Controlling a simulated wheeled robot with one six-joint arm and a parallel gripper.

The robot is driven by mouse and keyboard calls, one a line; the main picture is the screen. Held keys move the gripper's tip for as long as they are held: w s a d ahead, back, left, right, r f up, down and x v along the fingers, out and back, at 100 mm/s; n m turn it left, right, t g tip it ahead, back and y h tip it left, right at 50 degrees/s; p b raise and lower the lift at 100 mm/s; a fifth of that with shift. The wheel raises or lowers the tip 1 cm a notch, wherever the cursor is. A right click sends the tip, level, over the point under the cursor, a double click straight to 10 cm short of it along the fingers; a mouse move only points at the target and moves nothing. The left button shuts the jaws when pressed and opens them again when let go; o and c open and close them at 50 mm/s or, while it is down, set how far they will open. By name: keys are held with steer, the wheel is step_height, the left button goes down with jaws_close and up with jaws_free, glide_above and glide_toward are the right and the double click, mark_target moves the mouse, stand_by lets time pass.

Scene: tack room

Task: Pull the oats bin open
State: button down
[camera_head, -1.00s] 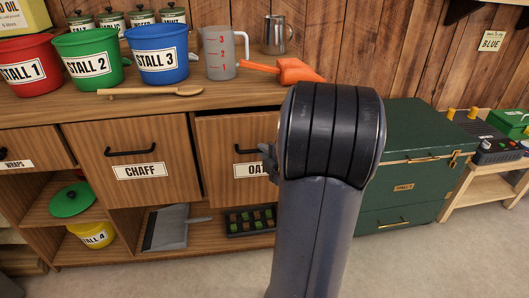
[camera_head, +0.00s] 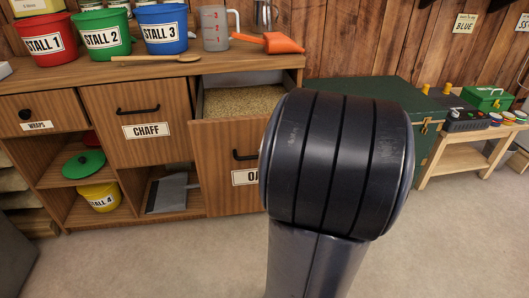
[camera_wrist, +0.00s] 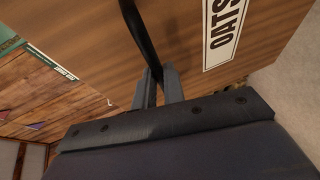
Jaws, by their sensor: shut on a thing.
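The oats bin (camera_head: 222,160) is a wooden drawer front standing out from the cabinet, with a layer of grain (camera_head: 235,101) showing inside. In the wrist view, my gripper (camera_wrist: 159,78) is shut on the dark handle bar (camera_wrist: 138,28). The fingers are hidden in the head view.
The closed chaff bin (camera_head: 135,105) is left of the oats bin. Buckets, a jug (camera_head: 214,28) and an orange scoop (camera_head: 270,42) stand on the counter. A green chest (camera_head: 345,90) is close on the right. The floor in front (camera_head: 150,250) is clear.

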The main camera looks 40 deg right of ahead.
steer(key=shift+s+a, duration=0.2)
steer(key=shift+s, duration=0.15)
steer(key=c, duration=1.5)
jaws_free()
steer(key=p+v, duration=0.3)
steer(key=v, duration=0.7)
steer(key=shift+s, duration=0.4)
steer(key=shift+w, duration=0.15)
